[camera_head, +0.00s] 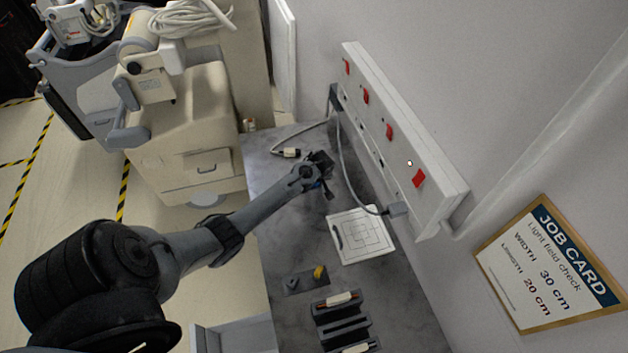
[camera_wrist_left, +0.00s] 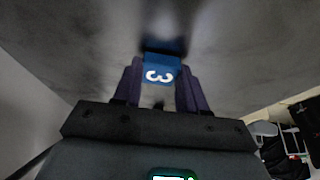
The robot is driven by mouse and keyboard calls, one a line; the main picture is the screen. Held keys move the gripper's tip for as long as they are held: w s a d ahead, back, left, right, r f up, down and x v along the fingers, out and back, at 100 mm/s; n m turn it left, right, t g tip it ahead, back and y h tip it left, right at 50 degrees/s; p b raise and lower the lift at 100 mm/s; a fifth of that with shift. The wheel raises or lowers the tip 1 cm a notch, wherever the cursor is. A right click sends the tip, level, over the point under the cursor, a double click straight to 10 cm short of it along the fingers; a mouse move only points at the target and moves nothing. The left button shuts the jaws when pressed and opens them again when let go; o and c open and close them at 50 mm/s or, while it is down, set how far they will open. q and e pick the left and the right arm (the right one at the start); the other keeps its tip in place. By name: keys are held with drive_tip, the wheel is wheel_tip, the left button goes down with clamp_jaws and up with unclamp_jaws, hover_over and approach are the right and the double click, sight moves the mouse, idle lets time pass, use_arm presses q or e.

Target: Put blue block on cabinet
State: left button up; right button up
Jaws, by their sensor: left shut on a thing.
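The blue block (camera_wrist_left: 161,70) bears a white "3" in the left wrist view and sits between the two fingers of my left gripper (camera_wrist_left: 158,88). The fingers are shut on it. In the head view my left gripper (camera_head: 320,172) is over the far part of the grey worktop, and only a small bit of blue shows under it. I cannot tell whether the block touches the worktop. A beige cabinet-like unit with a drawer (camera_head: 200,165) stands left of the worktop; I cannot tell whether it is the task's cabinet. My right gripper is not in view.
The grey worktop (camera_head: 268,180) holds a white square plate (camera_head: 345,253), a small dark holder with a yellow piece (camera_head: 318,272) and a black rack (camera_head: 337,329). A white socket panel (camera_head: 400,130) with red switches and a hanging cable (camera_head: 347,178) lines the right wall.

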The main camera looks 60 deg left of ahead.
use_arm(q)
drive_tip(key=shift+f, duration=0.15)
drive_tip(key=o, duration=1.1)
drive_tip(key=shift+o, duration=0.2)
drive_tip(key=p+v, duration=0.1)
drive_tip(key=v, duration=1.1)
drive_tip(key=shift+r, duration=0.2)
